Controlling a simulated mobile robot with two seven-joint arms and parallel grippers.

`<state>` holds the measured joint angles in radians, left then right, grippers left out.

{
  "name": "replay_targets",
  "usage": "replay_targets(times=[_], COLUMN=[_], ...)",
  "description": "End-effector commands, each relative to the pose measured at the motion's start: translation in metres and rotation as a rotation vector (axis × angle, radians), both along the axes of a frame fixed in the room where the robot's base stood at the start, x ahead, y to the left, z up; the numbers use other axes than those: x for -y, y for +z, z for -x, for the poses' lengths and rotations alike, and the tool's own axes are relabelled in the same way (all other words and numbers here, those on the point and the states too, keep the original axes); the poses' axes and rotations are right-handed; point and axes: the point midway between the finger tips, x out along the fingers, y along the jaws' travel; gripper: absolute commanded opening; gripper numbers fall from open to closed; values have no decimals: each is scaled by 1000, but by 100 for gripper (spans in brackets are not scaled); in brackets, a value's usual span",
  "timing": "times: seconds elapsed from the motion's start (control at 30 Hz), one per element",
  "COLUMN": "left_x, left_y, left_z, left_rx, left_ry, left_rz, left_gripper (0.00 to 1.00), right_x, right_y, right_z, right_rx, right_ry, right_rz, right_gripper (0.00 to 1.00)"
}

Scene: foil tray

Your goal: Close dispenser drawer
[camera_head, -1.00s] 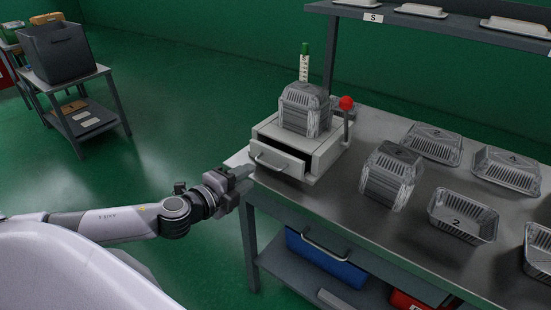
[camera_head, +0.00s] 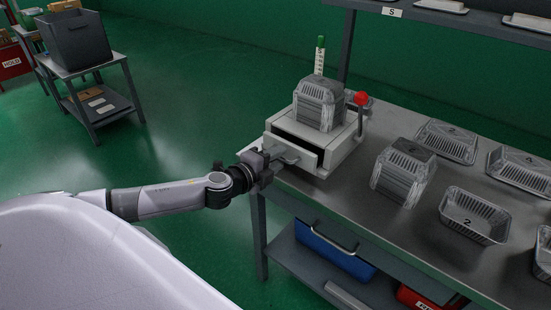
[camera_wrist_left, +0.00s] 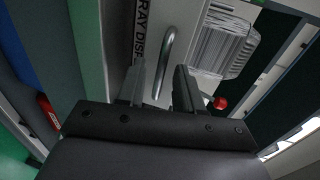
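The pale grey tray dispenser (camera_head: 343,154) stands on the bench corner with a stack of foil trays (camera_head: 319,105) on top. Its drawer (camera_head: 307,158) is pulled partly out, with a dark gap behind the front panel. My left gripper (camera_head: 277,157) is at the drawer front and covers part of it. In the left wrist view, the metal bar handle (camera_wrist_left: 166,60) lies between the two spread fingers of my left gripper (camera_wrist_left: 158,78), with gaps showing beside it. My right gripper is in no view.
A red-knobbed lever (camera_head: 361,99) stands beside the dispenser. Several foil trays (camera_head: 405,176) sit on the steel bench (camera_head: 355,205) to the right. A blue bin (camera_head: 335,252) is on the lower shelf.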

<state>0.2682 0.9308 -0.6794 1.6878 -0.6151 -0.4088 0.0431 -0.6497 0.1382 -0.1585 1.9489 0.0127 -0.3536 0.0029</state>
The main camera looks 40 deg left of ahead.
Motion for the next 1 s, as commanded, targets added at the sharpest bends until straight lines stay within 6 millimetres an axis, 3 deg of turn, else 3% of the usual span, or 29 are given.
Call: replay_targets(times=[0.27, 0.4, 1.0], left_x=[0, 0, 0], left_y=[-1, 0, -1], left_z=[-1, -1, -1], left_rx=[-1, 0, -1], left_ry=[0, 0, 0], left_rz=[-1, -1, -1], left_gripper=[36, 0, 0], right_x=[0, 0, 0], right_y=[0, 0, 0], right_z=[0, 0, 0], right_rx=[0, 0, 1], right_ry=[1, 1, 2], right_rz=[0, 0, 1], right_gripper=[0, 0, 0])
